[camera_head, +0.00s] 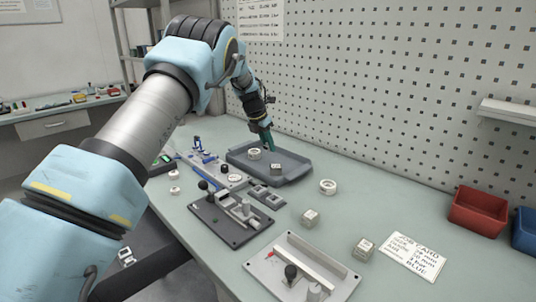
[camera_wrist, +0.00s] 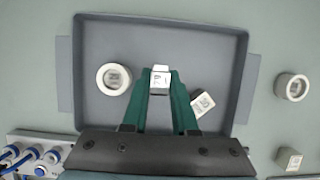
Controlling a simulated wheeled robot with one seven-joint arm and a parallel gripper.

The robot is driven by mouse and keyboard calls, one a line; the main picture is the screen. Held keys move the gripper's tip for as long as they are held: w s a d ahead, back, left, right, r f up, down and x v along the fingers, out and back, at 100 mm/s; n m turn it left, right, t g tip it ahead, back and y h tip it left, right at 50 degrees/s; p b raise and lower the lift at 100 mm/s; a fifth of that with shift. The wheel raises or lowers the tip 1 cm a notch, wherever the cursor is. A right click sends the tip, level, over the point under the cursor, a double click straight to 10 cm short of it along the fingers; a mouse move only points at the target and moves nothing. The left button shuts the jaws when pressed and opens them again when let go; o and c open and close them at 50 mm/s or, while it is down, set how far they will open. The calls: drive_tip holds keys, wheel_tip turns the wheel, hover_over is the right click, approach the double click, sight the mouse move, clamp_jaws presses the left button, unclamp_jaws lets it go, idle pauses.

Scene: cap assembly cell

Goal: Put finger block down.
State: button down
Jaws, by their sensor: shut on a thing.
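My gripper (camera_head: 268,148) reaches down over the grey tray (camera_head: 297,167) near the pegboard. In the wrist view, the green fingers (camera_wrist: 160,84) are shut on a small white block with a dark printed mark, the finger block (camera_wrist: 160,77). It is held between the fingertips over the middle of the tray (camera_wrist: 205,55). I cannot tell whether it touches the tray floor. In the head view the held block is not clearly visible.
In the tray, a white round cap (camera_wrist: 113,79) lies left of the fingers and another marked block (camera_wrist: 202,103) lies close to the right finger. A white ring (camera_head: 328,186) and blocks (camera_head: 310,217) stand outside. Fixtures (camera_head: 232,218) occupy the bench front; red bin (camera_head: 478,210) at right.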

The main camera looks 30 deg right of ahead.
sight(266, 149)
drive_tip(key=shift+f+p, duration=0.5)
drive_tip(key=shift+f, duration=1.55)
drive_tip(key=shift+f, duration=0.1)
drive_tip(key=c, duration=0.7)
unclamp_jaws()
